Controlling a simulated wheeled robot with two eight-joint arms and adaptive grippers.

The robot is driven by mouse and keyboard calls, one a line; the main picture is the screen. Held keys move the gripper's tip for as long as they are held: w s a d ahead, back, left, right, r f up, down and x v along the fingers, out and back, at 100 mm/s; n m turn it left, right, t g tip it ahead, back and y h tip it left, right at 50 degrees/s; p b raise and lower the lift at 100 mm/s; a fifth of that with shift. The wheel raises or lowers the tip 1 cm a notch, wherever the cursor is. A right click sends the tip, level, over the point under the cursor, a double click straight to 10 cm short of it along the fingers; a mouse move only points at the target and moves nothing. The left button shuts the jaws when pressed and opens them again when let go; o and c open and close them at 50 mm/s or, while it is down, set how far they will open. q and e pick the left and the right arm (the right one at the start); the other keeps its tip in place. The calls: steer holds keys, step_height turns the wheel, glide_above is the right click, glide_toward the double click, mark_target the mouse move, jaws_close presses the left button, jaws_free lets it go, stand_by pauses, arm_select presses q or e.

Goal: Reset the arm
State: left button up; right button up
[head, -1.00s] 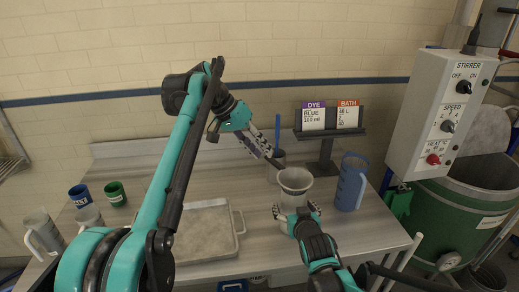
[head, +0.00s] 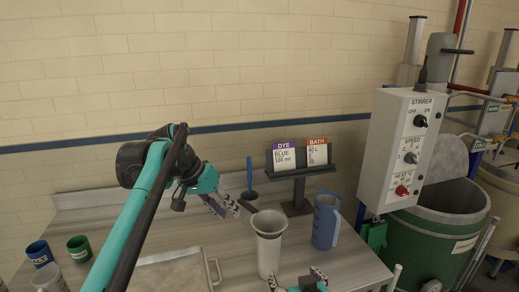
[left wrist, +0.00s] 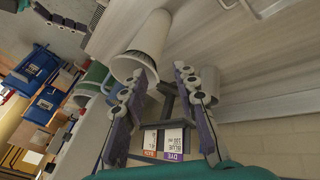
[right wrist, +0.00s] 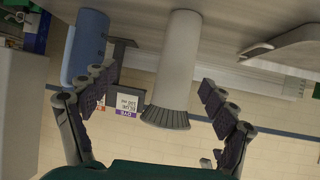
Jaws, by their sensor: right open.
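My left gripper (head: 234,208) hangs above the table, left of the white flared beaker (head: 268,245). Its fingers are apart and empty in the left wrist view (left wrist: 158,75), with the beaker (left wrist: 143,50) beyond them. My right gripper (head: 296,279) is low at the bottom edge of the head view, in front of the beaker and slightly right. Its fingers are spread in the right wrist view (right wrist: 158,85). The beaker (right wrist: 175,65) shows between them, with gaps on both sides. The beaker stands upright on the table.
A sign stand (head: 299,190) with dye and bath cards stands behind the beaker. A blue jug (head: 325,222) is to its right. A tray (head: 170,270) and mugs (head: 78,247) are left. The stirrer control box (head: 405,150) and green drum (head: 440,235) are at right.

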arm_select(q)
steer(key=s+a+f+n+t+y, duration=0.1)
steer(key=s+a+f+t+y, duration=0.1)
steer(key=s+f, duration=0.8)
steer(key=s+a+f+n+t+y, duration=0.1)
steer(key=s+a+f+t+y, duration=0.1)
steer(key=s+f, duration=0.9)
steer(key=shift+s+a+n+y, duration=0.4)
steer(key=shift+s+a+y, duration=0.1)
steer(key=shift+s+a, duration=0.65)
arm_select(e)
steer(key=s+d+f+m+g+h, duration=0.1)
steer(key=s+d+f+g, duration=0.1)
steer(key=s+d, duration=0.3)
steer(key=s+d+f+m+g+h, duration=0.1)
steer(key=s+d+f+g, duration=0.2)
steer(key=s+d, duration=0.3)
steer(key=s, duration=0.4)
steer(key=shift+s+f, duration=0.3)
